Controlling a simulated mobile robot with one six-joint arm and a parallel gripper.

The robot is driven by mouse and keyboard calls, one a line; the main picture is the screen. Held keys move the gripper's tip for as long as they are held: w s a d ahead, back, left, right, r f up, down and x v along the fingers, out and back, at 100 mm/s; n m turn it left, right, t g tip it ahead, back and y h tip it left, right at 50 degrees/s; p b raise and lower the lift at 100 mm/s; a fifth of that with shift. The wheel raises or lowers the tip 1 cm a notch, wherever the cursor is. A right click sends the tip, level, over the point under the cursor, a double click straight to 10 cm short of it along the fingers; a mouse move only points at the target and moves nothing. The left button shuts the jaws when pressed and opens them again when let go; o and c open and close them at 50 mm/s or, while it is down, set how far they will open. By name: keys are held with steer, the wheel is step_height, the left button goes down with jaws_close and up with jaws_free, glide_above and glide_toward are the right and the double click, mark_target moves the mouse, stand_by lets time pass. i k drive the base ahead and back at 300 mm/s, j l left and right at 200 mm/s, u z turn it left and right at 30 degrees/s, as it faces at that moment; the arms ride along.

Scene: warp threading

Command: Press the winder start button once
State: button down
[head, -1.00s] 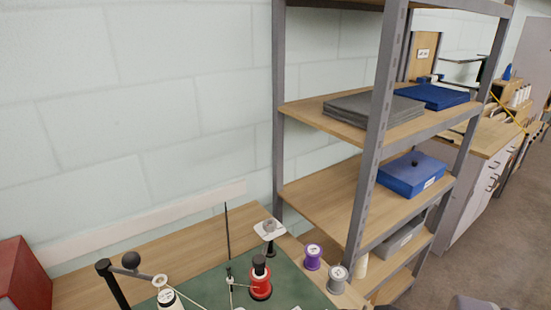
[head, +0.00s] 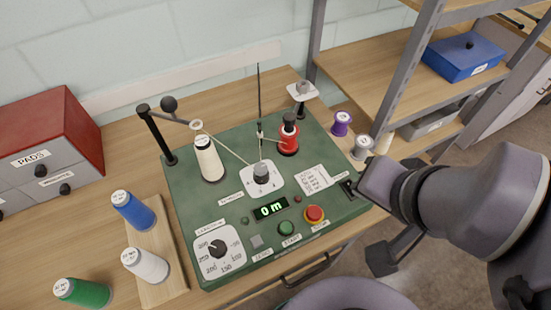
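The winder (head: 187,235) is a green panel on the wooden bench in the head view. Its green start button (head: 286,228), with a START label below it, is near the front edge. The display (head: 271,209) reads 0 m. My gripper (head: 350,188) is over the panel's right edge, to the right of the red button and apart from the start button. Its fingertips are too small and dark to read as open or shut.
A white thread cone (head: 209,160), a tension arm (head: 156,135) and a red spool (head: 289,136) stand on the panel. A dial (head: 218,250) is at front left. Shelving (head: 400,60) rises behind right.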

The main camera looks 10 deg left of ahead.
mark_target(285, 227)
steer(key=u, duration=1.1)
